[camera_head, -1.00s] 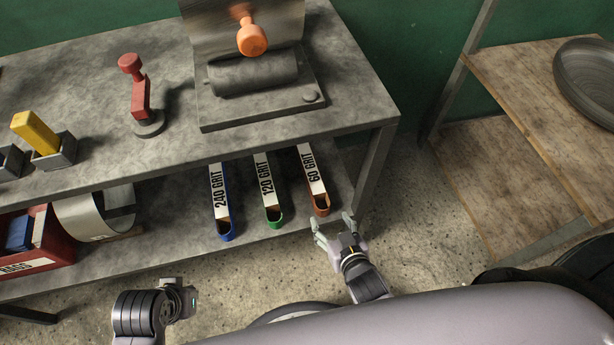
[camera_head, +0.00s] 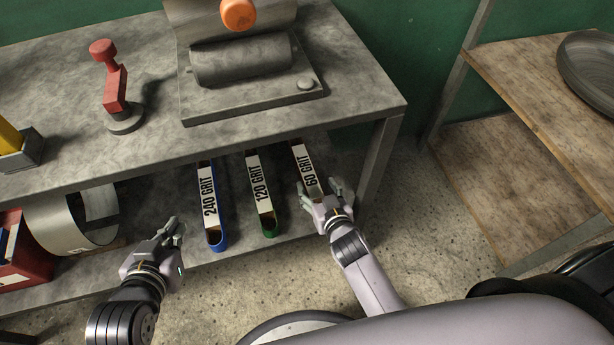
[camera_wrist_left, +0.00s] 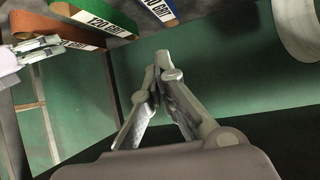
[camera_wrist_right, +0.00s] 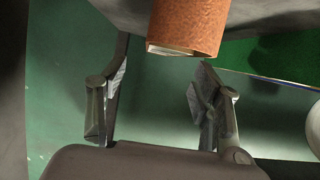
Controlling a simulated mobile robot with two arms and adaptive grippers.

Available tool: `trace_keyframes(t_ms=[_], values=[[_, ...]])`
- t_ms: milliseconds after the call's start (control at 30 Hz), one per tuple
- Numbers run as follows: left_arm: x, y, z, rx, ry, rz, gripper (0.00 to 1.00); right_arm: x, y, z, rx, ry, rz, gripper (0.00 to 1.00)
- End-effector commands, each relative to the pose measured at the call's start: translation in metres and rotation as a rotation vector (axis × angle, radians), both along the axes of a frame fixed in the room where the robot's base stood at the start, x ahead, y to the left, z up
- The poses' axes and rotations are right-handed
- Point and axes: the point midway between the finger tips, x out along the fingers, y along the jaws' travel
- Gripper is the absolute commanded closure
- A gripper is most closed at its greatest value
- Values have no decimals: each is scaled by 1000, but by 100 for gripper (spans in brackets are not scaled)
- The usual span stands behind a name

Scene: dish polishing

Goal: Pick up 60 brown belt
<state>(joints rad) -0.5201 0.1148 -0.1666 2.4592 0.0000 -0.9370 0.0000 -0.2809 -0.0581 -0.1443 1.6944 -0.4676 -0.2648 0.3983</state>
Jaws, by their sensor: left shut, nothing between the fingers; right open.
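The 60 grit brown belt (camera_head: 306,168) lies on the lower shelf, rightmost of three belts, its label facing up. My right gripper (camera_head: 325,188) is at its near end in the head view, covering that end. In the right wrist view the brown belt's rounded end (camera_wrist_right: 188,28) shows just beyond the open, empty fingers of my right gripper (camera_wrist_right: 155,105). The belt also shows at the upper left of the left wrist view (camera_wrist_left: 32,103). My left gripper (camera_head: 174,232) is shut and empty, in front of the shelf and left of the belts.
The green 120 grit belt (camera_head: 268,220) and the blue 240 grit belt (camera_head: 216,238) lie to the left of the brown belt. The upper tabletop (camera_head: 160,140) overhangs the shelf, and a table leg (camera_head: 381,165) stands close to the right. A red bin (camera_head: 20,250) is at the far left.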

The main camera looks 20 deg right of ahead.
Motion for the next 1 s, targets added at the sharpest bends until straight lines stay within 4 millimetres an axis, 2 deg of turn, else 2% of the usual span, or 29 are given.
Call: trace_keyframes(t_ms=[133, 467, 800, 1000], values=[[14, -7, 16, -26, -112, -9, 100, 13, 1, -6, 0, -1, 1, 40], [28, -13, 39, -58, -248, -17, 100, 26, 2, -12, 0, 0, 0, 40], [44, -27, 105, -148, -605, -39, 100, 56, 5, -25, 0, -1, 0, 40], [43, -30, 126, -175, -712, -45, 100, 65, 5, -28, 0, 1, 0, 40]])
